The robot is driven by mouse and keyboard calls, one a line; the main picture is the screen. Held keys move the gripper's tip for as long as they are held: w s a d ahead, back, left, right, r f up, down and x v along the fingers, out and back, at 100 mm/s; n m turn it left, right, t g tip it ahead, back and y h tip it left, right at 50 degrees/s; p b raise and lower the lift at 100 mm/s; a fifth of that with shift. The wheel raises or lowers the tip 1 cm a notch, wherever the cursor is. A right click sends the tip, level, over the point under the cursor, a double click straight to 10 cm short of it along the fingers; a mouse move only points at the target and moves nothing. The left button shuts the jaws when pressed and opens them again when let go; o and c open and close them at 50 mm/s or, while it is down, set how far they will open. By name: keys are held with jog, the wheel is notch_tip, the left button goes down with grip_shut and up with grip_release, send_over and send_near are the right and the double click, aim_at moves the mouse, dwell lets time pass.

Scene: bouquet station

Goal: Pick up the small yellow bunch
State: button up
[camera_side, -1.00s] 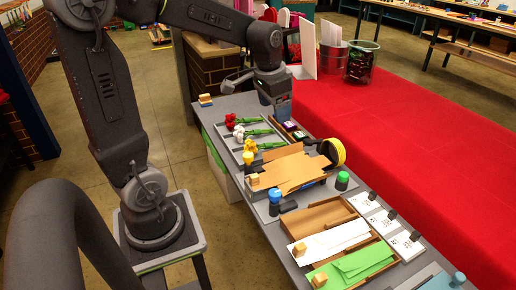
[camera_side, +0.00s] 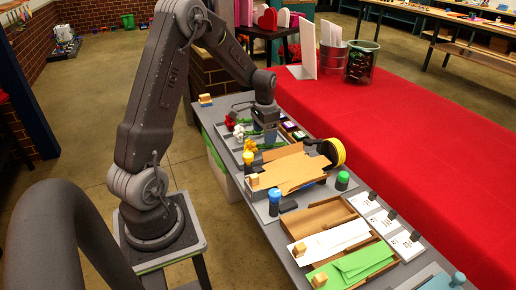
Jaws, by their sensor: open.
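The small yellow bunch (camera_side: 250,145) lies in the grey flower tray (camera_side: 228,139), at the tray's near end. Its stems point right and are partly hidden. A white bunch (camera_side: 239,131) and a red bunch (camera_side: 230,121) lie behind it in the same tray. My gripper (camera_side: 269,137) is open and points down over the right part of the tray, above the stem side of the bunches. It covers part of the stems. I cannot tell how high above them its fingertips are.
Brown paper sheets (camera_side: 289,170) lie just in front of the tray, with a yellow tape roll (camera_side: 332,153) to their right. Small dark boxes (camera_side: 292,130) stand to the tray's right. A blue-capped jar (camera_side: 274,201) and a green-capped jar (camera_side: 342,180) stand nearer.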

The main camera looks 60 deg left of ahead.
jog(key=shift+w+f, duration=0.1)
jog(key=shift+f, duration=2.85)
jog(key=shift+c, duration=0.3)
jog(key=c, duration=1)
jog(key=shift+r, duration=0.1)
